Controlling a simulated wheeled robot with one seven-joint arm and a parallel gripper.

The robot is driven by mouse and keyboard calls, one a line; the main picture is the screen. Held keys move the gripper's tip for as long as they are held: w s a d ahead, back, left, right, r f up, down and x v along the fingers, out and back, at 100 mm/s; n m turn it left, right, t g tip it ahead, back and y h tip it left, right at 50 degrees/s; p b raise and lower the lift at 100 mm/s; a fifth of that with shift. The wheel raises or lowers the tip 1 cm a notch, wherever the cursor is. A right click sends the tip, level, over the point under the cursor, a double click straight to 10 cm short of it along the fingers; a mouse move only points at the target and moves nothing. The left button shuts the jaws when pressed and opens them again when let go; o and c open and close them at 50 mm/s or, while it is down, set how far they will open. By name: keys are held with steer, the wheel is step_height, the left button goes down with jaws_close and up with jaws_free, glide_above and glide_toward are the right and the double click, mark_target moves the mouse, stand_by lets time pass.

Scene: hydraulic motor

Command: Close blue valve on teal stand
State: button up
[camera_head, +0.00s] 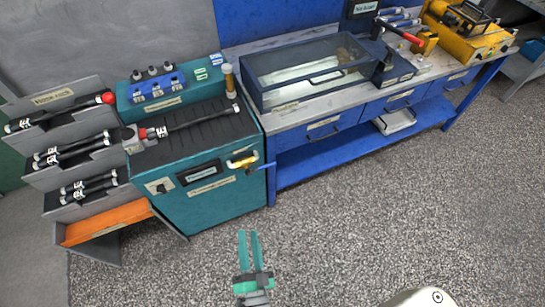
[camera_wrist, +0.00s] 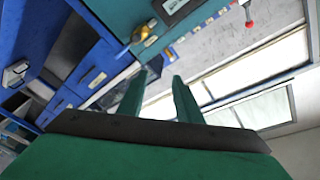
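The teal stand (camera_head: 225,203) is a cabinet left of the blue workbench. A brass valve (camera_head: 241,160) with a blue handle (camera_head: 264,167) sits on its front near the upper right corner. The handle sticks out to the right. In the wrist view, the valve (camera_wrist: 143,30) shows at the upper middle, beyond my fingertips. My gripper (camera_head: 248,234) is over the floor in front of the stand, apart from the valve. Its two green fingers are spread with an empty gap between them, also seen in the wrist view (camera_wrist: 158,78).
A blue workbench (camera_head: 350,133) with a glass-lidded case (camera_head: 305,72) adjoins the stand on the right. A hose rack (camera_head: 62,125) with an orange tray (camera_head: 105,221) stands on the left. A black hose with a red end lies on the stand. The speckled floor in front is clear.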

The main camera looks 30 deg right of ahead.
steer(key=w+d+f+m+h, duration=0.4)
steer(key=w+d+m+h, duration=0.15)
steer(key=w+m, duration=0.35)
steer(key=m+g+h, duration=0.4)
steer(key=m+g, duration=0.1)
steer(key=m, duration=0.2)
glide_toward(262, 167)
steer(key=w+d, duration=0.2)
steer(key=d, duration=0.3)
steer(key=x, duration=1.1)
steer(key=shift+f+m, duration=0.25)
steer(key=shift+m, duration=0.05)
steer(key=shift+d, duration=0.1)
jaws_close()
